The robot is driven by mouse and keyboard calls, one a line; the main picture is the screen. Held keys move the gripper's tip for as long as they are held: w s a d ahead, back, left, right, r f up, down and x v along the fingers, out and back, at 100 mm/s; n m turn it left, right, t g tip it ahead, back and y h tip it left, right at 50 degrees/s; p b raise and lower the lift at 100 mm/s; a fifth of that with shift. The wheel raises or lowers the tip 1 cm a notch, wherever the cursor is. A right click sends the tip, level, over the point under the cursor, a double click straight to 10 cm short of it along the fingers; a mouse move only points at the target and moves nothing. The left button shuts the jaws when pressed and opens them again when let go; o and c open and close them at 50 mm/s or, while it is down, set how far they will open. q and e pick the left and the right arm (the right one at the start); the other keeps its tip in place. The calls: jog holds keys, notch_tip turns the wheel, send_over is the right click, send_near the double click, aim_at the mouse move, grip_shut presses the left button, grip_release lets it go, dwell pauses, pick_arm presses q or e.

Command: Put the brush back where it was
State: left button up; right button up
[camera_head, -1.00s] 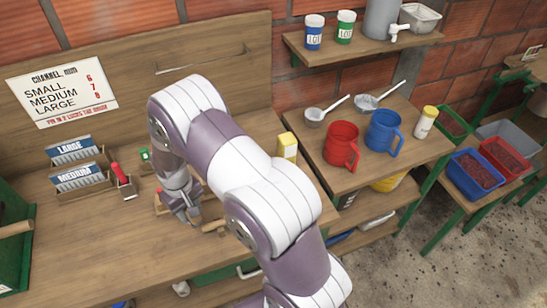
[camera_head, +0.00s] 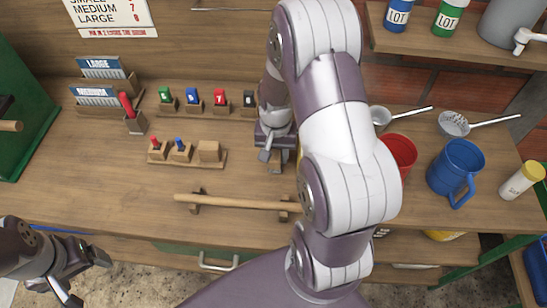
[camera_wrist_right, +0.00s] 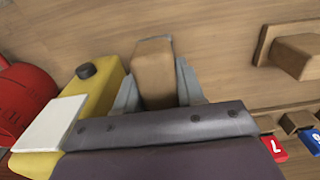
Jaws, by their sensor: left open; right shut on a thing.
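My right gripper (camera_head: 268,156) is right of the small wooden rack (camera_head: 190,162), low over or at the workbench. In the right wrist view its fingers are shut on a brown wooden block (camera_wrist_right: 154,72). This may be the brush's body; no bristles show, and I cannot tell whether it touches the bench. Another wooden block (camera_head: 209,151) sits on the rack and also shows in the right wrist view (camera_wrist_right: 300,55). A red-handled tool (camera_head: 126,103) stands in a wooden holder. My left gripper (camera_head: 88,278) is open and empty at the lower left, off the bench's front edge.
A yellow object with a black knob (camera_wrist_right: 88,71) stands close beside my right gripper. Coloured numbered pieces (camera_head: 193,97) line the back. A wooden rod (camera_head: 240,203) lies on two supports in front. Red (camera_head: 400,150) and blue mugs (camera_head: 456,168) stand right. Bare bench lies front left (camera_head: 90,190).

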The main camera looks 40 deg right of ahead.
jog(key=f, duration=0.2)
jog(key=d+f, duration=0.1)
jog(key=shift+w+f, duration=0.15)
jog(key=shift+w, duration=0.45)
jog(key=shift+s+a, duration=0.1)
jog(key=shift+a, duration=0.1)
jog(key=shift+s, duration=0.3)
jog(key=o, duration=0.9)
jog(key=shift+d+f, duration=0.1)
jog(key=shift+c, duration=0.2)
jog(key=shift+o, duration=1.2)
pick_arm(q)
jog(key=shift+w+d+f, duration=0.3)
jog(key=shift+w+d, duration=0.1)
jog(key=shift+w, duration=0.15)
pick_arm(e)
jog(key=shift+w, duration=0.2)
